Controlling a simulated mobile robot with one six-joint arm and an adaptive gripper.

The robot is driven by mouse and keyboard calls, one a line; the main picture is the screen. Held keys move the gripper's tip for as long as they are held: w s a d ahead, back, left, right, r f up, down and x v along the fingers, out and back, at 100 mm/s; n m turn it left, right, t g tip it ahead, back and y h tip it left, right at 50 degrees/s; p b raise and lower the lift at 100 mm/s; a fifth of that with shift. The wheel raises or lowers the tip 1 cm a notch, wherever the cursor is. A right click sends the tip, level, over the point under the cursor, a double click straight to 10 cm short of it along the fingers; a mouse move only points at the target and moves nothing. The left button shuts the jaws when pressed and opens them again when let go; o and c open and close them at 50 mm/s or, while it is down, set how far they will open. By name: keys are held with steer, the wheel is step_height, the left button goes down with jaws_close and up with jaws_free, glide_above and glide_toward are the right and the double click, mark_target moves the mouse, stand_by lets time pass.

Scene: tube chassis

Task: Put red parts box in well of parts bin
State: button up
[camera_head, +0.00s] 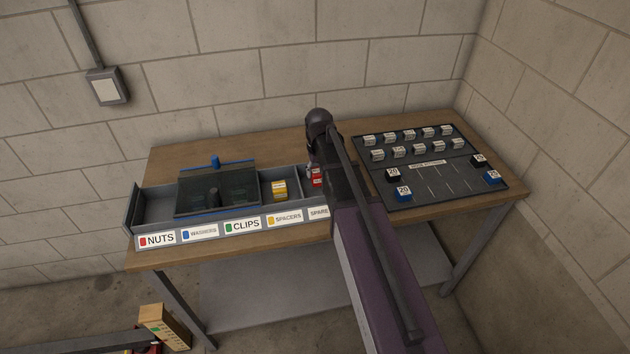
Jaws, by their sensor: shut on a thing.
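The red parts box (317,179) shows at the right end of the grey parts bin (131,206), in or just above the well labelled SPARE. My gripper (312,170) is shut on this box from above, and my arm hides part of the bin's right end. I cannot tell whether the box touches the well floor. The bin's front labels read NUTS, a blue-marked one too small to read surely, CLIPS, SPACERS and SPARE. The NUTS well at the left end looks empty. A yellow box (279,188) sits in the SPACERS well.
A dark see-through lid (216,190) with blue edges and a blue knob covers the two wells right of NUTS. A dark tray (437,186) with several white-labelled blocks lies on the wooden table's right side. A wall box (107,87) hangs behind.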

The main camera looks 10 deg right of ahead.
mark_target(318, 179)
steer(key=shift+f+b, duration=1.7)
steer(key=shift+f, duration=0.1)
steer(key=shift+f, duration=0.2)
steer(key=o, duration=1.2)
steer(key=shift+r, duration=0.25)
step_height(318, 179, up, 12)
steer(key=p, duration=1.2)
steer(key=s+a, duration=0.1)
steer(key=s, duration=1.6)
steer(key=shift+s, duration=0.35)
